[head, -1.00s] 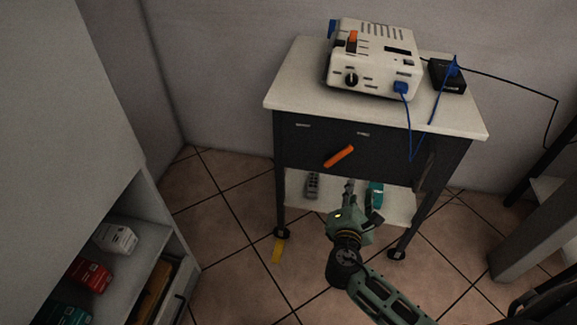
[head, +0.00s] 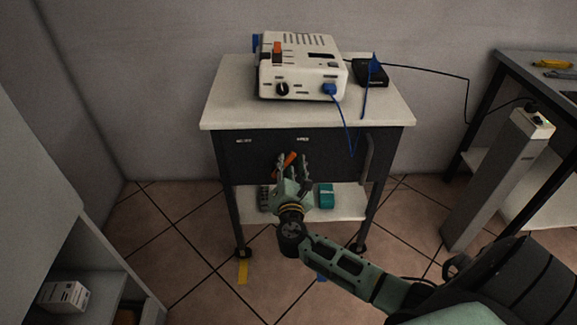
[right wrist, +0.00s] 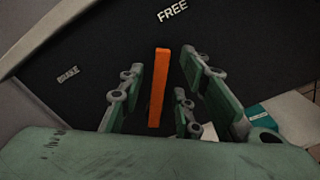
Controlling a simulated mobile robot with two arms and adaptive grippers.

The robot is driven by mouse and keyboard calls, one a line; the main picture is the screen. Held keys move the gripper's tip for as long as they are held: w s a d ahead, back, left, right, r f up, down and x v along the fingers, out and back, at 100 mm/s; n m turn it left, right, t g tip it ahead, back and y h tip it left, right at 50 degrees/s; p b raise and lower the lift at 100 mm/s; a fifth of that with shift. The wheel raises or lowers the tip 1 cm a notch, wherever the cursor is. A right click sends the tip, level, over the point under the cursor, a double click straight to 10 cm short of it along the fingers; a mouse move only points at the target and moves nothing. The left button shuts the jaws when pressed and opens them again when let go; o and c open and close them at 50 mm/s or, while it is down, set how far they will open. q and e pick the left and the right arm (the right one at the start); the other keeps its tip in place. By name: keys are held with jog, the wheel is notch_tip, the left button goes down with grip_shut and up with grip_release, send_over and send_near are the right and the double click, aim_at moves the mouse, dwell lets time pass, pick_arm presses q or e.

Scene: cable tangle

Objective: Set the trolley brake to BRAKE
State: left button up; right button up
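The trolley (head: 215,117) has a light top and a dark front panel, with an orange brake lever (head: 293,157) on the panel. The lever tilts up to the right, toward the FREE label (head: 303,139); the BRAKE label (head: 244,141) is at the panel's left. My right gripper (head: 291,170) is at the lever and hides its lower part. In the right wrist view, the lever (right wrist: 158,88) stands between the open fingers of this gripper (right wrist: 161,80), with gaps on both sides. The FREE label (right wrist: 173,11) lies beyond the lever's top end. My left gripper is not in view.
A white device (head: 300,68) and a black box (head: 371,72) stand on the trolley top, with a blue cable (head: 346,125) hanging over the front. A teal item (head: 326,196) lies on the lower shelf. A shelf unit is at left, a bench (head: 535,75) at right.

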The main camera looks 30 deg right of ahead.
jog(key=c, duration=0.7)
grip_shut()
